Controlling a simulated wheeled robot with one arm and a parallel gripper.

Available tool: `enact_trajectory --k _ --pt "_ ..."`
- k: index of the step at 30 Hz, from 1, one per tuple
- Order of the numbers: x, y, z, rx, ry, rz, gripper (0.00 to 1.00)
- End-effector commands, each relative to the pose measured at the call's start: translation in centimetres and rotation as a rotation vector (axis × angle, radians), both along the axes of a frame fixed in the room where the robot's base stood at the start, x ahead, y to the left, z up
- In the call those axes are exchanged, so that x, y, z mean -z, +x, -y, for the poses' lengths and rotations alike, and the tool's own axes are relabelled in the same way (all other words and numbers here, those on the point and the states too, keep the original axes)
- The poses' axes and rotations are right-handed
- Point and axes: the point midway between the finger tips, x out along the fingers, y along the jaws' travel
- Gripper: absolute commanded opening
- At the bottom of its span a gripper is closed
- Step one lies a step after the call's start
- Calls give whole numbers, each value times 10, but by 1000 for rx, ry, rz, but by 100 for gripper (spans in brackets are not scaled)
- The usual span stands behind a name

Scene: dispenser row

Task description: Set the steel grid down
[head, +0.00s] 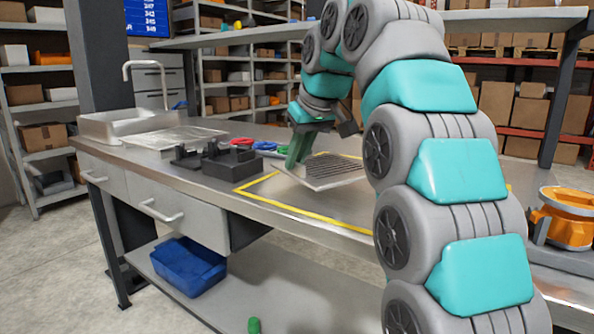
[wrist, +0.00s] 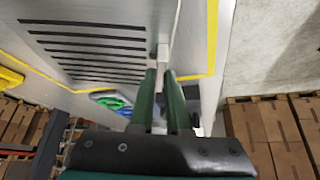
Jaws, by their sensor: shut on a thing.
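The steel grid (head: 338,174) is a flat, slotted metal plate over the steel bench, within the yellow outline (head: 300,213). My gripper (head: 293,162) has green fingers and is shut on the grid's left edge in the head view. The wrist view shows the dark slots of the grid (wrist: 92,48) left of the fingertips (wrist: 163,72), which close on a small pale part at its edge. The grid looks slightly tilted in the head view. I cannot tell whether its underside touches the bench. My arm hides the area right of the grid.
Black holders (head: 225,163) stand left of the outline. Red, blue and green items (head: 265,146) lie behind it. A sink (head: 120,124) is at the far left. A blue bin (head: 180,266) is on the lower shelf; an orange device (head: 566,218) stands at right.

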Motion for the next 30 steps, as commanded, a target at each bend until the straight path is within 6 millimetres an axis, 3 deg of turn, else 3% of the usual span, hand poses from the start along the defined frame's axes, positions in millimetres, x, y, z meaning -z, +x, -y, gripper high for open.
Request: enact_trajectory --k 12,24,25,30 --pt "27 -1 0 0 0 0 0" --pt "31 -1 0 0 0 1 0" --pt "32 -1 0 0 0 1 16" --pt "31 0 0 0 0 1 35"
